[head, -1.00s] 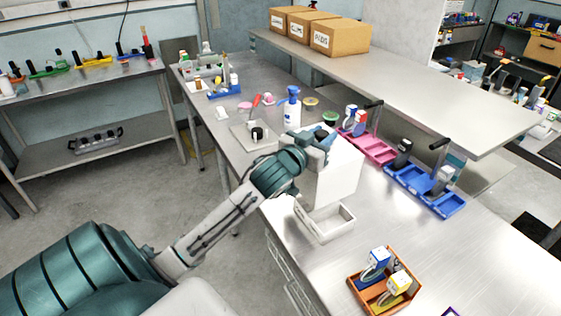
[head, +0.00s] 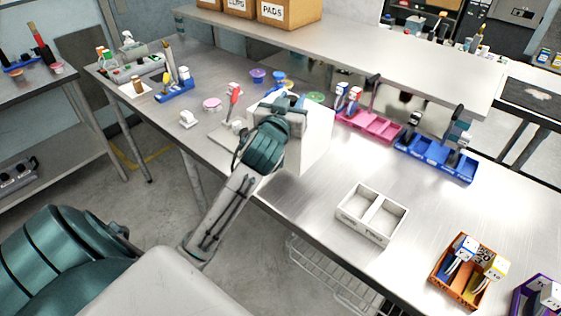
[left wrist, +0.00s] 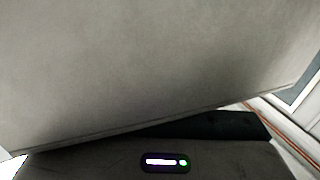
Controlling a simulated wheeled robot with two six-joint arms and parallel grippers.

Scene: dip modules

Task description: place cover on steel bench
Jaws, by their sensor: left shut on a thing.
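The cover is a white box-like piece (head: 309,137) in the head view, over the steel bench (head: 305,218). My left gripper (head: 287,101) is at its upper left side, shut on it, with the fingertips largely hidden by my arm. In the left wrist view the cover (left wrist: 150,65) fills most of the picture as a broad grey-white face. Whether its lower edge touches the bench cannot be told. My right gripper is not in view.
A white two-part tray (head: 372,213) stands on the bench to the right of the cover. Orange (head: 463,275), blue (head: 437,160) and pink (head: 368,126) trays with modules lie further right and behind. A raised shelf (head: 400,65) runs along the back. Bare bench lies around the white tray.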

